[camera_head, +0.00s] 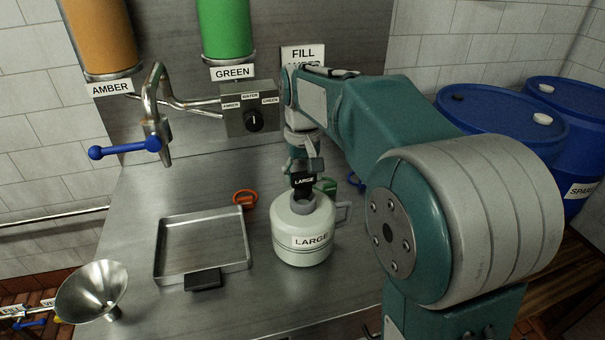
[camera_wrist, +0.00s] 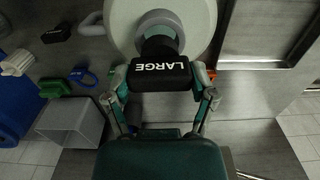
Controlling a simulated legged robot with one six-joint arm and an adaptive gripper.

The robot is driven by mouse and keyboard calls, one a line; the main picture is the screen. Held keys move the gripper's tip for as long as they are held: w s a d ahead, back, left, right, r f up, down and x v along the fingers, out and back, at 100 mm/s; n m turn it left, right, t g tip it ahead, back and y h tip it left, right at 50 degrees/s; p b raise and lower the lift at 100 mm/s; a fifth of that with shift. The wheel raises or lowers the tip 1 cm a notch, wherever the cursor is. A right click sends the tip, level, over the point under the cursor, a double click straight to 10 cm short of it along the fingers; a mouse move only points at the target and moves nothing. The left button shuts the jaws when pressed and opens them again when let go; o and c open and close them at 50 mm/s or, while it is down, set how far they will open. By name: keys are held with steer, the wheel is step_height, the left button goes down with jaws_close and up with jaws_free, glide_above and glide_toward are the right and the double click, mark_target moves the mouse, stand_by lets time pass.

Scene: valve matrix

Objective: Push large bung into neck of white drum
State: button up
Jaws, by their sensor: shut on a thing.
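The black large bung (camera_head: 303,181), also labelled LARGE, is right at the neck in the head view. My gripper (camera_head: 306,168) is above it and shut on the bung. In the wrist view the bung (camera_wrist: 160,75) sits between the two fingers of my gripper (camera_wrist: 160,90), its narrower end at the grey neck of the drum (camera_wrist: 122,18). I cannot tell how deep the bung is in the neck.
A steel tray (camera_head: 203,247) lies left of the drum, with an orange ring-like item (camera_head: 244,199) behind it. A funnel (camera_head: 93,291) is at the bench's left edge. A blue-handled tap (camera_head: 155,145) hangs over the bench. Blue drums (camera_head: 500,115) stand at right.

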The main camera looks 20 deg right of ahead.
steer(key=shift+f, duration=1.8)
stand_by(0.6)
steer(key=o, duration=0.8)
steer(key=shift+o, duration=0.2)
steer(key=shift+r, duration=0.1)
step_height(320, 180, up, 11)
steer(key=shift+w+f, duration=0.1)
steer(key=shift+s+r, duration=0.2)
steer(key=shift+r, duration=0.3)
steer(key=s+f+t, duration=0.2)
steer(key=s+f, duration=0.2)
steer(key=s, duration=0.7)
steer(key=s+f+t, duration=0.3)
steer(key=s+f, duration=0.2)
steer(key=s, duration=0.6)
steer(key=shift+s+f+t, duration=0.25)
steer(key=shift+s+t, duration=0.05)
steer(key=shift+s, duration=0.05)
